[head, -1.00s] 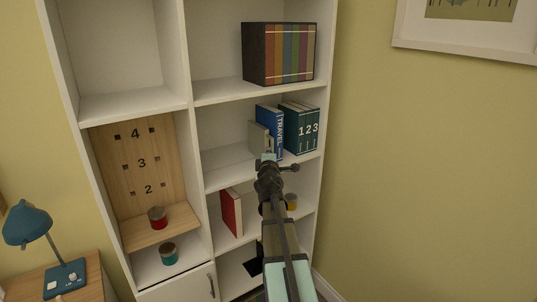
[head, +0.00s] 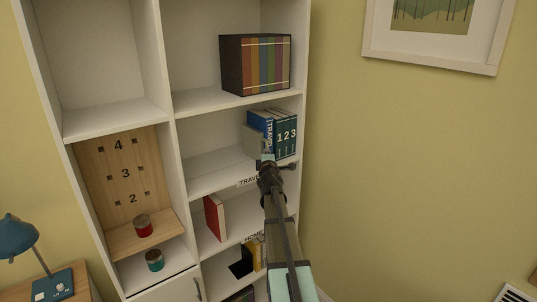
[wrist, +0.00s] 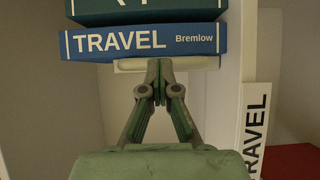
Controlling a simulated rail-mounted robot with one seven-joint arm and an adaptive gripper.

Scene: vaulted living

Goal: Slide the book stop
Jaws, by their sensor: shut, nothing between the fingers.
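The book stop, a pale grey-beige plate (head: 252,142), stands on the middle shelf at the left of the blue TRAVEL book (head: 267,121). Dark green numbered books (head: 287,136) stand at the right of the blue book. In the wrist view the stop is a cream strip (wrist: 205,63) along the blue book (wrist: 190,41), with a green book (wrist: 150,12) beyond. My gripper (head: 266,161) is in front of the stop in the head view. In the wrist view its fingertips (wrist: 160,66) are together at the stop; I cannot tell whether they touch it. My gripper hides the stop's lower part.
The shelf left of the stop is bare. A TRAVEL label (head: 249,181) is on its front edge. A box-like book set (head: 256,65) stands above; a red book (head: 214,218) stands below. A white upright panel (wrist: 235,60) is close in the wrist view.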

